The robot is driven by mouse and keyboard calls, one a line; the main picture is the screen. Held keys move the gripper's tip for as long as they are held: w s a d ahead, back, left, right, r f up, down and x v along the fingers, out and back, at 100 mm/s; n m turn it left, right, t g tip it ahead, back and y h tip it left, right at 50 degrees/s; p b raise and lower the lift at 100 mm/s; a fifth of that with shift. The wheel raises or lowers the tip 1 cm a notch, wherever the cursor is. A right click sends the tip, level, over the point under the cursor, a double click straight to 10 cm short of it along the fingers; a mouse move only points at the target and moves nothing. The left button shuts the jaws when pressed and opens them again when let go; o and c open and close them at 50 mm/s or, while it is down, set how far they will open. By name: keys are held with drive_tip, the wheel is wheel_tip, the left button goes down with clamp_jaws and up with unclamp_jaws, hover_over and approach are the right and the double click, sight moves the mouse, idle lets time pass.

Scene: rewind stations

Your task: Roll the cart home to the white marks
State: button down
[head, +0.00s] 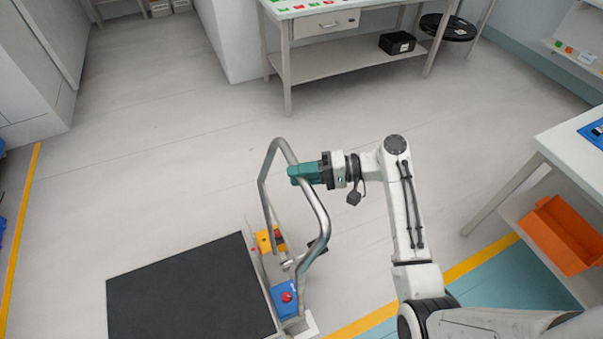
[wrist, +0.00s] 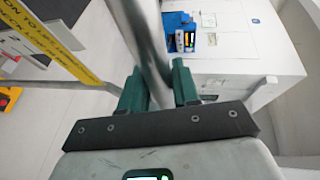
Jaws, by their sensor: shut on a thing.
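The cart (head: 190,291) stands at the lower left of the head view, with a flat black deck and a bent grey tube handle (head: 318,208) rising at its right end. My gripper (head: 296,174) is shut on the handle near its top. In the wrist view the green fingers of my gripper (wrist: 160,88) lie on both sides of the handle tube (wrist: 143,45). A yellow box and a blue box with red knobs sit at the foot of the handle. I cannot make out any white marks in these views.
A workbench (head: 340,68) with a lower shelf stands at the back. A white table (head: 570,150) with an orange bin (head: 562,236) below is at the right. Yellow floor lines (head: 16,240) run at the left and lower right. The grey floor between is clear.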

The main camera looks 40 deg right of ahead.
drive_tip(key=c, duration=0.9)
unclamp_jaws()
drive_tip(key=shift+d, duration=0.2)
drive_tip(key=b+v, duration=0.2)
drive_tip(key=v, duration=0.8)
drive_tip(key=shift+s+d, duration=0.3)
